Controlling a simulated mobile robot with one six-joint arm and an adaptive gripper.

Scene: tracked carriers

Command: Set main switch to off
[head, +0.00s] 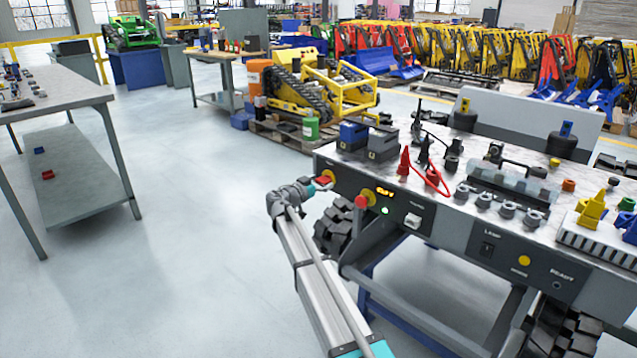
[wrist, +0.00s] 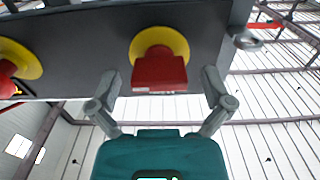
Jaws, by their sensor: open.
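The main switch appears to be the red handle on a round yellow plate (wrist: 160,40), on the dark front panel. In the wrist view the red handle (wrist: 159,70) lies between my open fingers, with a gap on each side. My gripper (wrist: 160,77) faces the panel and does not visibly touch the handle. In the head view the switch (head: 323,181) is at the left end of the carrier's front, with my gripper (head: 312,187) right at it. My arm partly hides that corner. The handle's marked position cannot be read.
A red mushroom-like knob (head: 360,201) on a yellow disc is close to the right of the switch. A grey table (head: 90,95) stands left; the floor between is clear.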

